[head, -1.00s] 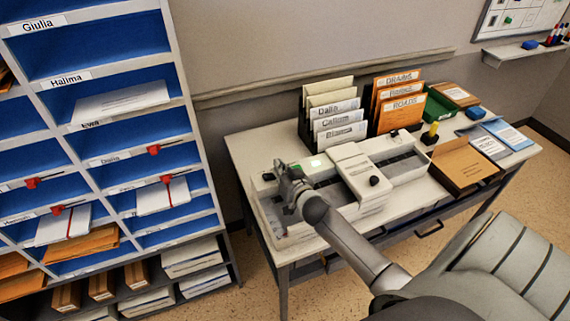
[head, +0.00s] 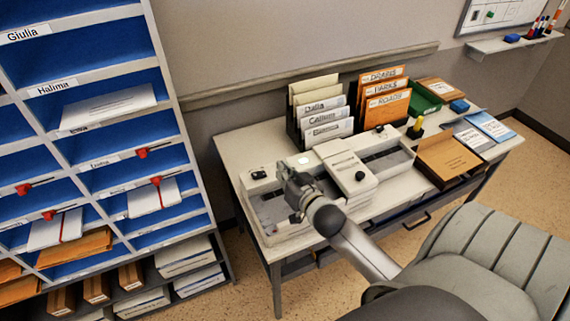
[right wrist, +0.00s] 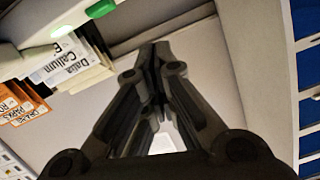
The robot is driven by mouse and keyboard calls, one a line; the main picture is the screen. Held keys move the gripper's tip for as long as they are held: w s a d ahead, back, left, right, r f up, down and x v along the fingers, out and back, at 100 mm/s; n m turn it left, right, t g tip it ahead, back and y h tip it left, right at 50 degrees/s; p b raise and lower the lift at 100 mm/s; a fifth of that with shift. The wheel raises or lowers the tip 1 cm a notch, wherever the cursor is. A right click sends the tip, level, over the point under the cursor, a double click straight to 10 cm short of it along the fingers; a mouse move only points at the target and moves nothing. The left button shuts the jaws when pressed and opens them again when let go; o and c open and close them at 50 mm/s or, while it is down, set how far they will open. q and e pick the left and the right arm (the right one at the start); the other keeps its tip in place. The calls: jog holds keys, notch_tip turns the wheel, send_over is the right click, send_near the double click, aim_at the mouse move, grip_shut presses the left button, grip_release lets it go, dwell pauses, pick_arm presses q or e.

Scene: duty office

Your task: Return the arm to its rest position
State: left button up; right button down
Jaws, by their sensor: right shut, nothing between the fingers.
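My right arm comes in from the lower right of the head view, and its gripper (head: 292,180) is held up in front of the white machine on the desk. The gripper is shut with nothing in it. In the right wrist view its two fingers (right wrist: 153,52) meet at the tips, with bare grey wall behind them. Whether it touches the machine cannot be told from the head view. My left gripper is not in view.
A desk (head: 232,143) bears the white machine (head: 340,163), file holders with white folders (head: 325,110) and orange folders (head: 388,105), and an open brown box (head: 447,160). A blue pigeonhole shelf (head: 165,75) stands at left.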

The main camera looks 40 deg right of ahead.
jog(key=shift+s+r, duration=0.1)
jog(key=shift+s, duration=0.2)
